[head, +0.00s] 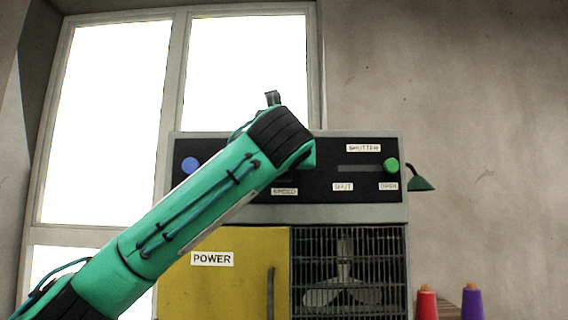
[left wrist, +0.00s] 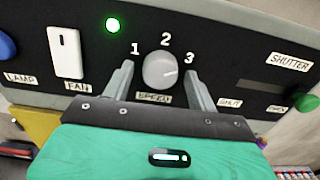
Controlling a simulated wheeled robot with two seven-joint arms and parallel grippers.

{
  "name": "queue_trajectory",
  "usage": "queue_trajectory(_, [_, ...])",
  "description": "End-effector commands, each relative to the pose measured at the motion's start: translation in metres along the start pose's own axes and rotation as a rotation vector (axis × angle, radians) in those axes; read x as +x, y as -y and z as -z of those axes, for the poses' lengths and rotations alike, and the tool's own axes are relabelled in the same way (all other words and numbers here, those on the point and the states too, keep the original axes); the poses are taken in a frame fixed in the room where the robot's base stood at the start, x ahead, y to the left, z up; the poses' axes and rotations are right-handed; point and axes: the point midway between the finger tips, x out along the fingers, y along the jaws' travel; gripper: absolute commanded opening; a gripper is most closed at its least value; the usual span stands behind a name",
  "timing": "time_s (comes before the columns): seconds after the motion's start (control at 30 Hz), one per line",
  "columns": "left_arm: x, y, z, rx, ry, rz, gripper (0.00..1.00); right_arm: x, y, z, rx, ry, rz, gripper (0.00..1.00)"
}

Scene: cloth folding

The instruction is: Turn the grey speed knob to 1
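The grey speed knob (left wrist: 158,71) shows in the left wrist view on the black panel, above the SPEED label (left wrist: 154,98). The numbers 1, 2 and 3 are around it, with 1 at upper left and 3 at right. A pale mark on the knob seems to face the 3 side. My left gripper (left wrist: 159,74) is open, with one finger on each side of the knob and visible gaps between. In the head view my left arm hides the knob and the gripper fingers. My right gripper is not in view.
The panel (head: 327,186) also carries a blue lamp knob (head: 190,165), a white fan switch (left wrist: 66,53), a lit green light (left wrist: 113,25) and a green shutter knob (head: 391,166) at the OPEN end. Below are a yellow POWER door (head: 225,290) and a fan grille (head: 385,265). Thread spools stand right.

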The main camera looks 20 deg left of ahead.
Motion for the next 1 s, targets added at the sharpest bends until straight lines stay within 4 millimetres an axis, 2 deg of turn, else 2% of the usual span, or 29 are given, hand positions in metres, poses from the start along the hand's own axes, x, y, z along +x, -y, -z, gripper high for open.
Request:
queue_trajectory(0.03, [0.0, 0.0, 0.0, 0.0, 0.0, 0.0, 0.48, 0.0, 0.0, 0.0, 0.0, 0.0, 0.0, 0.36])
queue_trajectory(0.2, [0.0, 0.0, 0.0, 0.0, 0.0, 0.0, 0.16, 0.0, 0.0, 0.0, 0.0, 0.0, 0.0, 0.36])
queue_trajectory(0.57, [0.0, 0.001, 0.001, -0.05, 0.0, 0.001, 0.16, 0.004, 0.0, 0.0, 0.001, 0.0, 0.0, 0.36])
queue_trajectory(0.77, [0.0, 0.001, 0.002, -0.17, -0.001, 0.001, 0.16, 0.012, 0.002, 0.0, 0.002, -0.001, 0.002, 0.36])
queue_trajectory(1.0, [0.0, 0.002, 0.003, -0.386, -0.001, 0.001, 0.16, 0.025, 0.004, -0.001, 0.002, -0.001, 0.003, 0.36])
